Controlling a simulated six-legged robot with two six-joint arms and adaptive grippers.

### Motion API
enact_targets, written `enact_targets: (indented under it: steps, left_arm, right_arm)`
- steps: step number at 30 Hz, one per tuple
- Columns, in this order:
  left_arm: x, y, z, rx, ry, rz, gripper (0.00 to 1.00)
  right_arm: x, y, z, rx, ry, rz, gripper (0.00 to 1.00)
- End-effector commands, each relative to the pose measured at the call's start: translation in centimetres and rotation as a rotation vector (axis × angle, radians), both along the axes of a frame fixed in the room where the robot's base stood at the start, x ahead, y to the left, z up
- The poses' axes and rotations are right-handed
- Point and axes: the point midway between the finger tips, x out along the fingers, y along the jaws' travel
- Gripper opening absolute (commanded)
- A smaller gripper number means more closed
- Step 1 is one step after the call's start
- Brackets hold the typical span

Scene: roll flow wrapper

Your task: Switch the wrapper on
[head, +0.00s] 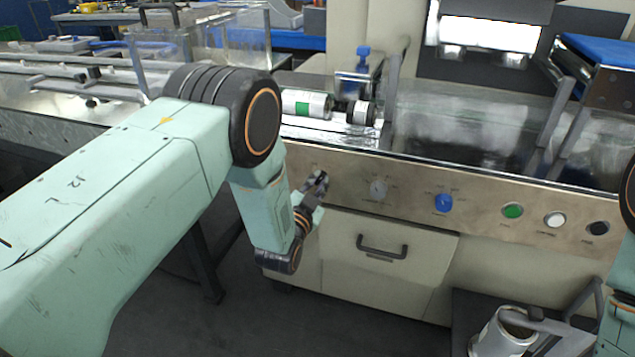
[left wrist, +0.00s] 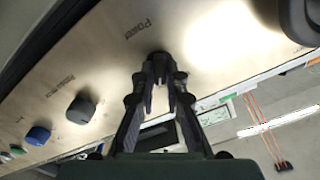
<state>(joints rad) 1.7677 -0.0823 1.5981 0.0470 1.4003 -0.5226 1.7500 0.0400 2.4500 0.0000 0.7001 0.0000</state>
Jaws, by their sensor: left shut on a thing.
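The flow wrapper's steel control panel (head: 410,200) runs across the middle of the head view. My left gripper (head: 318,186) is at its left part. In the left wrist view my left gripper (left wrist: 160,72) is shut on a dark power knob (left wrist: 158,54), just beside the printed word "Power". The fingers hide most of the knob, so its setting cannot be read. Further along are a grey knob (head: 378,188), a blue knob (head: 443,203), and green (head: 513,211), white (head: 554,219) and black (head: 597,228) buttons. My right gripper is not in view.
A drawer front with a dark handle (head: 382,247) lies below the panel. The panel front between knobs and buttons is clear.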

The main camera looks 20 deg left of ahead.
Motion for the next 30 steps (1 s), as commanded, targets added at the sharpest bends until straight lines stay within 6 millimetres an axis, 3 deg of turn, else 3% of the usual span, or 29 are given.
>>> enact_targets:
  steps: [13,14,21,30]
  left_arm:
    - [0.18,0.02,0.29,0.009,-0.008,0.001,0.00]
    - [0.18,0.02,0.29,0.009,-0.008,0.001,0.15]
    - [0.17,0.01,0.29,0.008,-0.007,0.000,0.35]
    - [0.10,-0.01,0.16,0.008,-0.005,0.000,0.35]
  right_arm:
    - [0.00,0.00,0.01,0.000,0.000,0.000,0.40]
    - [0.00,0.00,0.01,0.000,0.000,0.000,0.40]
    - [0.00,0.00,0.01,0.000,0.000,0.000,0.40]
    - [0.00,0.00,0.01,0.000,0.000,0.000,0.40]
